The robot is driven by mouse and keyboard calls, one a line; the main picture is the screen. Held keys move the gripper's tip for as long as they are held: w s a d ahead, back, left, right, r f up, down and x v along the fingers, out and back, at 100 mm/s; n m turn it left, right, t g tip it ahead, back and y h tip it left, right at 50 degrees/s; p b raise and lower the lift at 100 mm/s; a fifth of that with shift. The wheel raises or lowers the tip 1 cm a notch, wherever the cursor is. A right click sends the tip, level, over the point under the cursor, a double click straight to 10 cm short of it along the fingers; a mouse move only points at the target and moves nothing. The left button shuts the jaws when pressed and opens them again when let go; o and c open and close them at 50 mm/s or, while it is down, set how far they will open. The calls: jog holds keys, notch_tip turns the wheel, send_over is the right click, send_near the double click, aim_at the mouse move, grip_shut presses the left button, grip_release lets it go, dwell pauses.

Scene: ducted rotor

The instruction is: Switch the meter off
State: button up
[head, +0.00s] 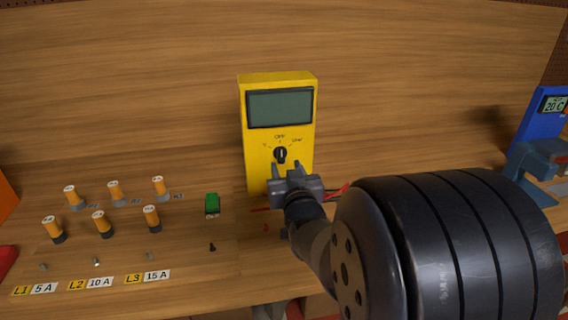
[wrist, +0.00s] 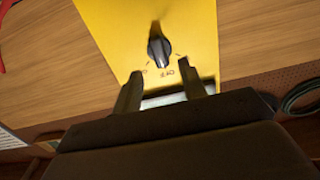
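The yellow meter (head: 249,150) stands upright at the back of the bench, with a grey display (head: 281,108) on which I see no digits. Its black dial knob (head: 280,154) sits below the OFF label, with other marks to the left and right. The knob looks roughly upright; I cannot tell for sure which mark it points to. My gripper (head: 287,168) is in front of the meter's lower face, just below the knob. In the wrist view, the knob (wrist: 159,50) appears beyond my open, empty fingers (wrist: 160,87), apart from them.
Several orange-topped cylinders (head: 101,222) stand at the left behind labels L1, L2 and L3. A green switch (head: 212,204) is left of the meter. Red leads (head: 336,191) lie by the meter's base. A blue device (head: 538,125) reading 20 C is at the far right.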

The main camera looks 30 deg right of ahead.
aim_at(282, 156)
jog(key=shift+v, duration=2.95)
jog(key=p+x, duration=0.1)
jog(key=x, duration=1)
jog(key=shift+s, duration=0.1)
jog(key=shift+s+f, duration=0.1)
